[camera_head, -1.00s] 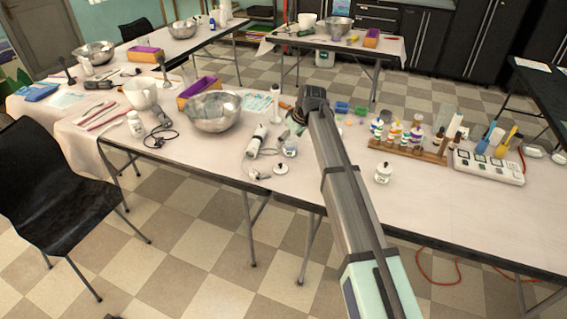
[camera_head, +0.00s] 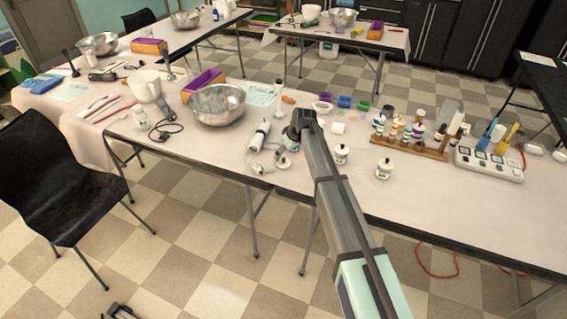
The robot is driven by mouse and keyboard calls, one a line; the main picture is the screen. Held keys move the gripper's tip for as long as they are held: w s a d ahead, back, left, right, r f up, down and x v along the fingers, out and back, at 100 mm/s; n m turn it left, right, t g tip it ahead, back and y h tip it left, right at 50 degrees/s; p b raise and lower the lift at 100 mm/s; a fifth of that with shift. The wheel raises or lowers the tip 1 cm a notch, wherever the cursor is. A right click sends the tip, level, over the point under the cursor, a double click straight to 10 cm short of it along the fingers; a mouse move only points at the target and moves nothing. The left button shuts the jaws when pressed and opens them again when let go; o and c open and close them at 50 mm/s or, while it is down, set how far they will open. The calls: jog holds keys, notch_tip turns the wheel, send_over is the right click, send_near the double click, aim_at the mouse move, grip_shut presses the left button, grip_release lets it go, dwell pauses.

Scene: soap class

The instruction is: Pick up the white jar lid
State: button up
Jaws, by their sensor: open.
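The white jar lid (camera_head: 283,163) is a small, pale round piece lying near the front edge of the near table. My gripper (camera_head: 282,153) is over the table just above the lid in the picture. It is small and partly hidden behind my own wrist, but its jaws look apart and nothing shows held in them. I cannot tell whether it touches the lid. Two white lidded jars stand to the right of my arm, one close to it (camera_head: 341,154) and one farther right (camera_head: 384,169).
A white hand blender (camera_head: 259,136) lies left of my gripper, with a small metal piece (camera_head: 262,169) near the table edge. A steel bowl (camera_head: 218,105) stands behind them. A bottle rack (camera_head: 410,143) is at the right. The table's front right is mostly clear.

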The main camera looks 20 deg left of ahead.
aim_at(283, 159)
jog(key=shift+p+x, duration=1)
jog(key=shift+x, duration=1.5)
jog(key=shift+s+d+f, duration=0.1)
jog(key=shift+s+d, duration=0.1)
jog(key=c, duration=0.9)
